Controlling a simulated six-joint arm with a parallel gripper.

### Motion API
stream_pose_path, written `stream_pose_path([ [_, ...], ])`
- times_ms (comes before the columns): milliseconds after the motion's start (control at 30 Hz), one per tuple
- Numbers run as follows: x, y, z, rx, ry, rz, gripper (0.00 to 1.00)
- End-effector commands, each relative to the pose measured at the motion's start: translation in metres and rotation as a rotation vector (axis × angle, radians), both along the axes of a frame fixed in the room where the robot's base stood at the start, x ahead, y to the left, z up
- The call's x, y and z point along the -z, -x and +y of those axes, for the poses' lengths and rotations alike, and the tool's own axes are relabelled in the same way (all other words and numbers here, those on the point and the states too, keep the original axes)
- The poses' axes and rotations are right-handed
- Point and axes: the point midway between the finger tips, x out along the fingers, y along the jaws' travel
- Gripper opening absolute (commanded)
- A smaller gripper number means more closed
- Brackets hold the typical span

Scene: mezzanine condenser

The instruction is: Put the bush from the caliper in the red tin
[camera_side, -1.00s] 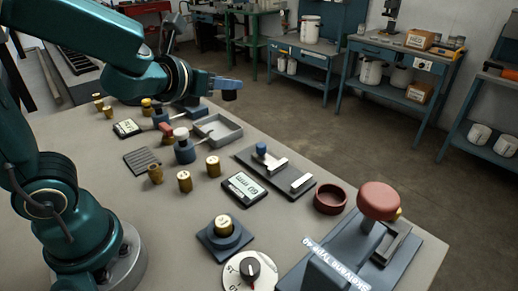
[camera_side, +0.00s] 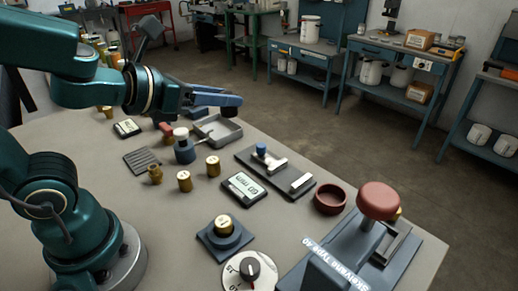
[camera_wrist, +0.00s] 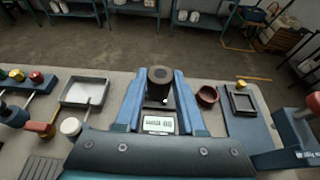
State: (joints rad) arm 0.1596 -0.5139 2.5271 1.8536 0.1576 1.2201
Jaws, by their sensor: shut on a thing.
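My gripper (camera_side: 232,99) is in the air over the far part of the bench, its blue fingers pointing right. It is shut on a dark cylinder, likely the bush, whose top shows between the fingers in the wrist view (camera_wrist: 160,75). The caliper (camera_side: 257,165) is a dark plate with light jaws and a blue knob, with no cylinder seen between its jaws. Its readout (camera_side: 244,188) lies beside it. The red tin (camera_side: 330,199) is a low, round, open dish right of the caliper; it also shows in the wrist view (camera_wrist: 207,96), right of my fingers.
A press with a red knob (camera_side: 378,201) stands right of the tin. A grey tray (camera_side: 232,138) lies beyond the caliper. Several brass cylinders (camera_side: 213,166), a white-topped post (camera_side: 184,150), a blue-based fixture (camera_side: 224,246) and a dial (camera_side: 250,270) stand on the bench.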

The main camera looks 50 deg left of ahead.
Motion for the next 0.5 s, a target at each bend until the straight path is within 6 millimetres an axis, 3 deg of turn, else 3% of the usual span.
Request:
stream_pose_path([
  [233, -0.004, -0.001, 0.012, -0.089, 0.001, -0.002, 0.0],
  [500, 0.002, 0.0, 0.041, -0.329, -0.005, 0.005, 0.0],
])
